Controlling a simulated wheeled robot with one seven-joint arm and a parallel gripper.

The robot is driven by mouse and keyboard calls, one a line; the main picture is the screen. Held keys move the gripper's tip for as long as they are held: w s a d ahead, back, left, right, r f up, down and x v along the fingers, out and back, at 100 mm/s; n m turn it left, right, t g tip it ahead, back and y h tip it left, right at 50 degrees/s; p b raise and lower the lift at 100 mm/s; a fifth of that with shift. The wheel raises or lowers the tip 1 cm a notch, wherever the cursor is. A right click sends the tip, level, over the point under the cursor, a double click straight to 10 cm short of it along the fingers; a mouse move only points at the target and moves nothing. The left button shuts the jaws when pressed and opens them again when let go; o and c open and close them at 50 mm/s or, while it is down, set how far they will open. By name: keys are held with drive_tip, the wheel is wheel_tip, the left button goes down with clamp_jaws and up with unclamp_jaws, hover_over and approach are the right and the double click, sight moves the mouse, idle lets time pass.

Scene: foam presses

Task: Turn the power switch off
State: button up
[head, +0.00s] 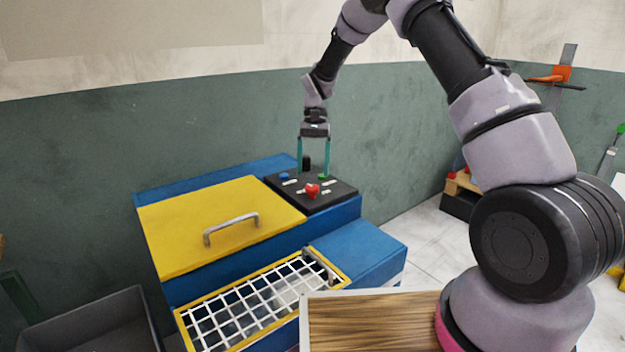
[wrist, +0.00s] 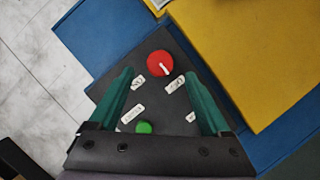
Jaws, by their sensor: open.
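The black control panel (head: 343,196) sits on top of the blue press at its back right. It carries a red knob (head: 312,190), a green button (head: 323,176), a blue button (head: 284,176) and an upright black part (head: 306,162). In the wrist view the red knob (wrist: 160,64), with a white mark, shows beyond the fingertips, and the green button (wrist: 144,127) between the fingers. The black part is not visible there.
A yellow lid (head: 190,225) with a metal handle (head: 231,229) lies left of the panel. A white grid in a yellow frame (head: 250,305) is in front. A wooden board (head: 375,320) stands near my arm, and a grey bin (head: 85,320) at lower left.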

drive_tip(key=v, duration=0.6)
drive_tip(key=shift+r, duration=0.1)
drive_tip(key=s+d+r+t, duration=0.2)
drive_tip(key=s+d+r, duration=0.15)
drive_tip(key=r, duration=0.25)
drive_tip(key=s+d+r+t+y, duration=0.1)
drive_tip(key=s+d+r, duration=0.25)
drive_tip(key=r, duration=0.35)
drive_tip(key=s+d+r+t, duration=0.2)
drive_tip(key=s+d+r, duration=0.15)
drive_tip(key=r, duration=0.25)
drive_tip(key=s+d+r+m+t, duration=0.1)
drive_tip(key=s+d+t, duration=0.2)
drive_tip(key=s, duration=0.6)
drive_tip(key=s+d+r+m+t, duration=0.1)
drive_tip(key=s+d+r+t, duration=0.1)
drive_tip(key=s+d, duration=0.4)
drive_tip(key=s+t, duration=0.1)
drive_tip(key=s, duration=0.3)
drive_tip(key=shift+s+r+t, duration=0.25)
drive_tip(key=shift+r+t, duration=0.05)
drive_tip(key=shift+d, duration=0.1)
